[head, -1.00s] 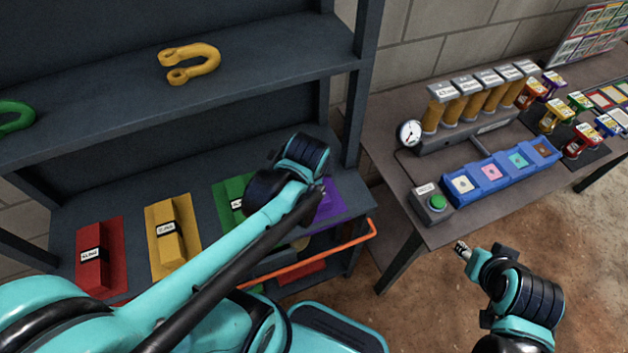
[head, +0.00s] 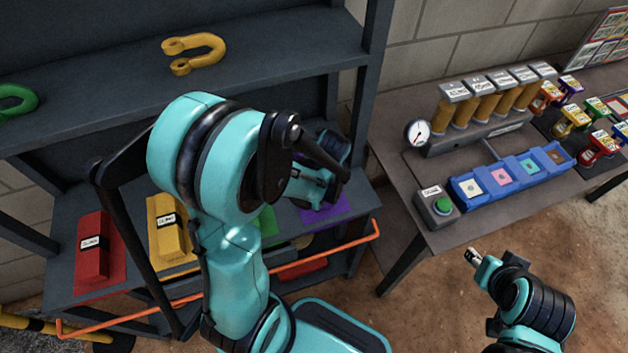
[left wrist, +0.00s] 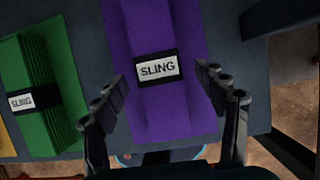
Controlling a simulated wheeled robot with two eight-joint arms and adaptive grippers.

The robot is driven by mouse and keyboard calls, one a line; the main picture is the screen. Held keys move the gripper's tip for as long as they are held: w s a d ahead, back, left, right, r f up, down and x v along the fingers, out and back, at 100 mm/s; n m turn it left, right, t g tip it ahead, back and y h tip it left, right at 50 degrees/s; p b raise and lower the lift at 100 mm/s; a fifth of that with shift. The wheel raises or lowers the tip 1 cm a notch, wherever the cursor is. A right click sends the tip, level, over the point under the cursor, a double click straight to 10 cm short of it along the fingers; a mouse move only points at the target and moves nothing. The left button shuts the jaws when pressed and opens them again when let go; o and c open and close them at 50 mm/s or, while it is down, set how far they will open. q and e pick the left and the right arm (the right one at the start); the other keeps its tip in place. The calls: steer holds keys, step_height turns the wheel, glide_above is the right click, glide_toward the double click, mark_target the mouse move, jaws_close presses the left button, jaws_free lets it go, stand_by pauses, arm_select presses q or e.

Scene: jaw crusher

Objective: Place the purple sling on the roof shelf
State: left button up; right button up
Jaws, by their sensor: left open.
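The purple sling (left wrist: 160,30) fills the middle of the left wrist view, with a black-framed label reading SLING. In the head view the purple sling (head: 325,209) lies at the right end of the lower shelf, partly hidden by my left arm. My left gripper (left wrist: 160,76) is open, its fingers on either side of the sling near the label. I cannot tell whether they touch it. A dark upper shelf board (head: 110,110) runs above; I cannot tell if it is the roof shelf. My right gripper (head: 473,257) is beside the workbench; its jaws are too small to read.
Green (left wrist: 45,90), yellow (head: 168,235) and red (head: 92,250) slings lie left of the purple one. Yellow (head: 195,50) and green (head: 15,100) shackles are on the upper board. An orange rail (head: 340,243) crosses the shelf front. A workbench (head: 410,190) stands right.

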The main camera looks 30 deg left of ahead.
arm_select(q)
steer(key=b+x, duration=0.2)
steer(key=x, duration=0.2)
steer(key=shift+a+f, duration=0.1)
steer(key=shift+f, duration=0.1)
steer(key=shift+r, duration=0.15)
jaws_close()
steer(key=shift+r, duration=0.1)
step_height(320, 180, up, 4)
steer(key=p, duration=0.2)
steer(key=shift+r+p, duration=0.1)
steer(key=shift+p, duration=0.2)
steer(key=d+r+p, duration=0.3)
steer(key=d+r, duration=0.3)
steer(key=d, duration=0.5)
steer(key=shift+s+d+r, duration=0.3)
steer(key=shift+d, duration=0.05)
